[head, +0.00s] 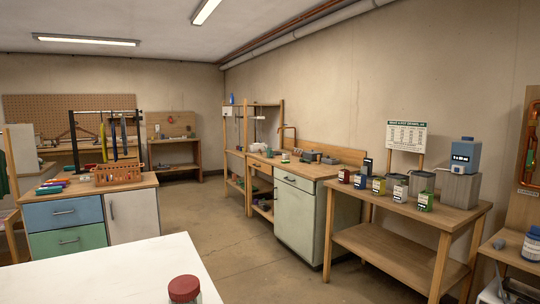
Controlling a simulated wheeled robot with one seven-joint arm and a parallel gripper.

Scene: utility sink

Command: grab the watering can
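I cannot make out a watering can for sure in the head view. A small blue item (231,99) stands on top of the wooden shelf unit at the back, too small to identify. Grey items (310,157) sit on the wooden counter in the middle, and their shape is unclear at this distance. My gripper is not in view.
A white surface (120,272) with a red-lidded jar (184,289) is close in front. A wooden table (456,217) with tins and a blue container (466,156) stands at right. A drawer cabinet (62,214) stands at left. Open floor (225,225) runs between them.

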